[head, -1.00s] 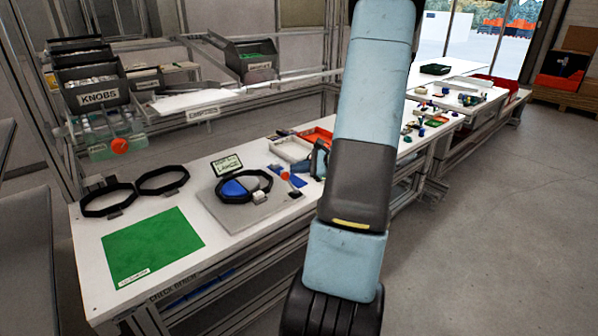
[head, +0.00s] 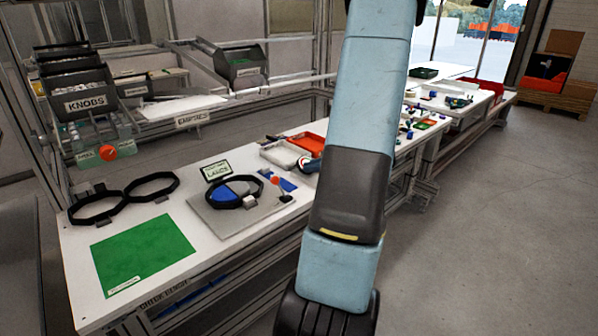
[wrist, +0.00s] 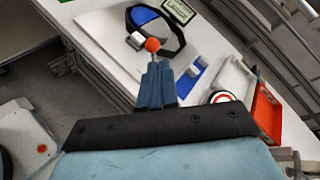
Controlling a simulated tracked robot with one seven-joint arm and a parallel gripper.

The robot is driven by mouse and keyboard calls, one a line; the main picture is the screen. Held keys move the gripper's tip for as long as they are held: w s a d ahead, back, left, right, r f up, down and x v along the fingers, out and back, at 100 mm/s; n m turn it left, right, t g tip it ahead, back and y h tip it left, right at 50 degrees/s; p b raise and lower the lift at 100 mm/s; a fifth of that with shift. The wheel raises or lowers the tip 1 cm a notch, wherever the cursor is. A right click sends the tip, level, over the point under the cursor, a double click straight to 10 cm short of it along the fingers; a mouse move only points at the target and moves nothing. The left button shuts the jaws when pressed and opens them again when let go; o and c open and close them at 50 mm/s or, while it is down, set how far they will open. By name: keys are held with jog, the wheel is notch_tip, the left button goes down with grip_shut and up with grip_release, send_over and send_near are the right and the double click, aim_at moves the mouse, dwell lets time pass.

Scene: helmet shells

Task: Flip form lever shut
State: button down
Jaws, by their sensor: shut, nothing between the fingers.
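The form is a grey plate (head: 205,217) on the white bench, bearing a black octagonal ring (head: 238,206) around a blue and pale surface. An orange ball knob (head: 276,181) on a thin stem stands raised at the plate's right side. In the wrist view the orange knob (wrist: 152,44) appears just beyond the tips of my gripper (wrist: 154,66). The fingers are together and empty. I cannot tell whether they touch the knob or stem. In the head view my arm hides the gripper.
A small sign (head: 217,170) stands behind the ring. Two more black rings (head: 94,207) and a green mat (head: 144,254) lie left. A white tray (wrist: 234,78) and an orange tray (wrist: 267,112) lie right of the plate, near a red-and-white round thing (wrist: 221,97).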

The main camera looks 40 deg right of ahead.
jog(key=shift+v, duration=2.7)
jog(key=shift+a+r, duration=0.15)
jog(key=shift+a, duration=0.05)
jog(key=a+r+n+g, duration=0.4)
jog(key=a+n, duration=0.1)
jog(key=a, duration=0.6)
jog(key=a+r+n+g, duration=0.4)
jog(key=a+n, duration=0.1)
jog(key=a, duration=0.5)
jog(key=s+a+r+n+t+h, duration=0.2)
jog(key=s+a+r+n+h, duration=0.5)
jog(key=s+a+n, duration=0.4)
jog(key=shift+s+a+r+n, duration=0.15)
jog(key=shift+a+r+n, duration=0.5)
jog(key=shift+r+n, duration=0.15)
